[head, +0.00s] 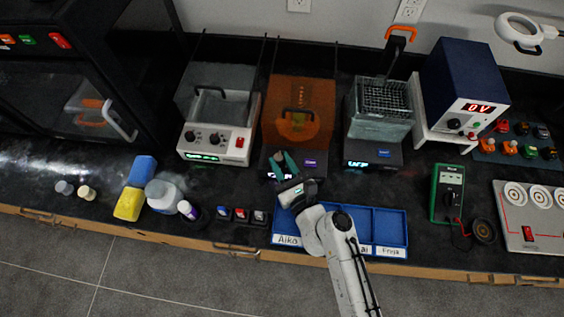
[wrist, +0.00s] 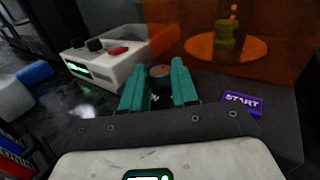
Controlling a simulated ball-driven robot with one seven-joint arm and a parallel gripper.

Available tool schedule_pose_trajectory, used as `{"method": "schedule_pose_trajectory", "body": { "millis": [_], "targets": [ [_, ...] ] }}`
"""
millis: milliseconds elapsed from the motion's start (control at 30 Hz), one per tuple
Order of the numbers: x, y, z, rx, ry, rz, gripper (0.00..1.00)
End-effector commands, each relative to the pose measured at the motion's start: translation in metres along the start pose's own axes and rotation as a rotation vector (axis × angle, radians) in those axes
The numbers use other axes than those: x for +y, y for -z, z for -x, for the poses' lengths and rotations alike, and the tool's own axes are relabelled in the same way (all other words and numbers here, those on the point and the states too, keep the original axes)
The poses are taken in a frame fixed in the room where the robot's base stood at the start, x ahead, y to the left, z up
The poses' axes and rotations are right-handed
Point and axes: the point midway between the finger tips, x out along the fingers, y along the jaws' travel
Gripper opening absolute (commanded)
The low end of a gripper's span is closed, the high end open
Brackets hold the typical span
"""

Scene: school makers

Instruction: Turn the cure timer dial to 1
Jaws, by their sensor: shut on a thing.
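The cure timer dial (wrist: 160,71) is a small dark round knob with a reddish mark on top, on the front of the orange-covered cure unit (head: 297,105). My gripper (head: 282,163) reaches over the front of this unit from below. In the wrist view, the teal fingers of my gripper (wrist: 158,76) stand on both sides of the dial and are shut on it. The fingers hide the dial in the head view. Its number marks are too hidden or small to read. A purple START button (wrist: 242,103) sits right of the dial.
A white unit with two knobs and a red switch (head: 217,138) stands to the left. A unit with a wire basket (head: 379,120) stands to the right. A blue labelled tray (head: 393,225) lies in front, under my arm. Small bottles and sponges are at the left.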

Motion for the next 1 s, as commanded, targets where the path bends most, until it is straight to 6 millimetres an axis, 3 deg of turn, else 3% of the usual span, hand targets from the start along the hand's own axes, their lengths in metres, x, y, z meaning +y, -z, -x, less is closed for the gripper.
{"method": "schedule_pose_trajectory", "body": {
  "millis": [700,1000],
  "targets": [
    [0.0082,0.0032,-0.0036,0.013,0.373,0.003,0.00],
    [0.0085,-0.0007,-0.0024,0.017,0.416,0.002,0.00]
  ]
}}
